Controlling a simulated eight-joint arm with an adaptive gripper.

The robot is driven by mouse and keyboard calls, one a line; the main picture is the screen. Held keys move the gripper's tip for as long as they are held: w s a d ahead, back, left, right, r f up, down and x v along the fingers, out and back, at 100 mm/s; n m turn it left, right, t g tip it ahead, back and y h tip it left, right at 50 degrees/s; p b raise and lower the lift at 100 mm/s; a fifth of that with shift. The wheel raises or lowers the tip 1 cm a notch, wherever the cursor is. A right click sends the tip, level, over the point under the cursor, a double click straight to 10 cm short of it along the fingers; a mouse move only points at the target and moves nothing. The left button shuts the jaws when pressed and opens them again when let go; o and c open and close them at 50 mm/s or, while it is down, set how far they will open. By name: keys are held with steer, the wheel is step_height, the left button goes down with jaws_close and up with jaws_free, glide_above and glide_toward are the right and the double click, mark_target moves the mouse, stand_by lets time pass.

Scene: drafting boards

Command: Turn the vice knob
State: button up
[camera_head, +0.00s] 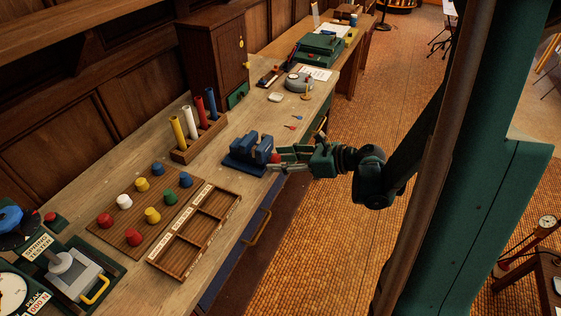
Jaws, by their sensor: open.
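A small blue vice (249,150) stands on the wooden bench near its right edge. Its knob end faces right, towards my gripper, and is mostly covered by the fingers there. My gripper (275,162) reaches in from the right, level with the vice, with its fingertips at or very close to the knob side. The fingers are open. I cannot tell whether they touch the knob or stand around it.
A rack of coloured tubes (199,142) stands behind the vice. A pegboard with coloured knobs (107,221) and a compartment tray (177,275) lie in front. Small coloured pieces (293,127) and a grey round device (298,81) lie beyond. The bench edge is close to the vice.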

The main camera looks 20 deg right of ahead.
steer(key=c, duration=0.9)
steer(key=n+t+h+b, duration=0.1)
steer(key=n, duration=0.1)
steer(key=n+t+b, duration=0.1)
steer(key=n+b, duration=0.1)
steer(key=shift+s+a+f+h, duration=0.15)
steer(key=shift+h, duration=0.25)
steer(key=shift+n+t+h+b, duration=0.4)
steer(key=shift+n+t+b, duration=0.25)
steer(key=shift+n, duration=0.25)
steer(key=shift+n+t+b, duration=0.3)
steer(key=shift+n+t, duration=0.05)
steer(key=shift+n, duration=0.45)
